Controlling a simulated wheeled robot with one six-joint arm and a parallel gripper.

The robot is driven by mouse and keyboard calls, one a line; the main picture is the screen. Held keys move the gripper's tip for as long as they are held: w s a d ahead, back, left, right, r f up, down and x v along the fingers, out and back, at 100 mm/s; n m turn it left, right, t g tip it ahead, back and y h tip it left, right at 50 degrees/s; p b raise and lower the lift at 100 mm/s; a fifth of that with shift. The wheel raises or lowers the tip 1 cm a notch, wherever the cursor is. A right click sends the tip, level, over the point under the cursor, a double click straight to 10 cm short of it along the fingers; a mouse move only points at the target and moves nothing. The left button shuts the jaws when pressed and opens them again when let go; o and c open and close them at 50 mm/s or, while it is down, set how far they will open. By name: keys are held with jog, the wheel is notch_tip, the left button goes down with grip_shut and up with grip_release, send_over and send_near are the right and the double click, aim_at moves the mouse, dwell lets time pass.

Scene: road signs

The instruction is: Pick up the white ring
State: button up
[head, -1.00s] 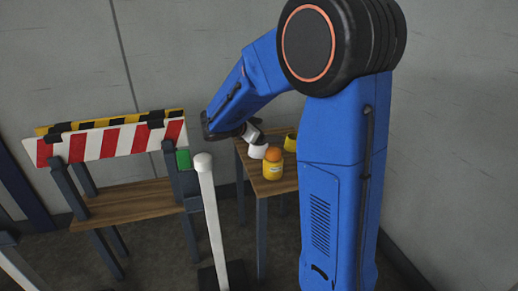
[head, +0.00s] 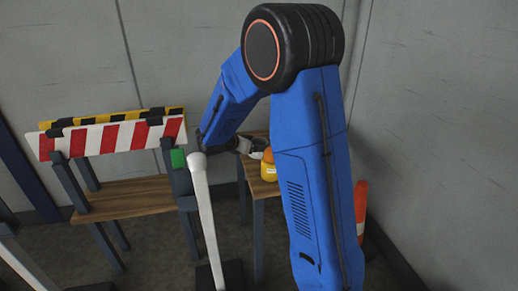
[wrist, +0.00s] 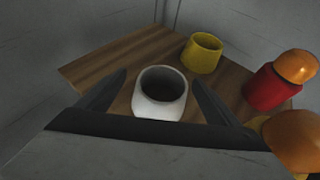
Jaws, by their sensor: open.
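The white ring (wrist: 160,95) is a short, hollow, cup-like piece with a dark inside. It stands upright on the small wooden table (wrist: 130,52). In the wrist view my gripper (wrist: 160,84) is open, with one dark finger on each side of the ring. I cannot tell whether the fingers touch it; a gap shows at the left. In the head view my gripper (head: 243,145) is over the small table, and the ring there is hard to make out behind it.
A yellow ring (wrist: 202,53) stands behind the white one. To the right are a red jar with an orange top (wrist: 280,81) and a yellow jar with an orange top (head: 268,167). A striped barrier (head: 112,137), a white post (head: 206,215) and an orange cone (head: 361,205) stand nearby.

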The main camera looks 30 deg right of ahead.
aim_at(265, 143)
jog(key=x, duration=0.4)
jog(key=shift+d+f, duration=0.2)
jog(key=shift+d, duration=0.1)
jog(key=shift+s, duration=0.1)
jog(key=c, duration=1.1)
jog(key=shift+r, duration=0.1)
notch_tip(265, 143, up, 10)
jog(key=shift+f, duration=0.1)
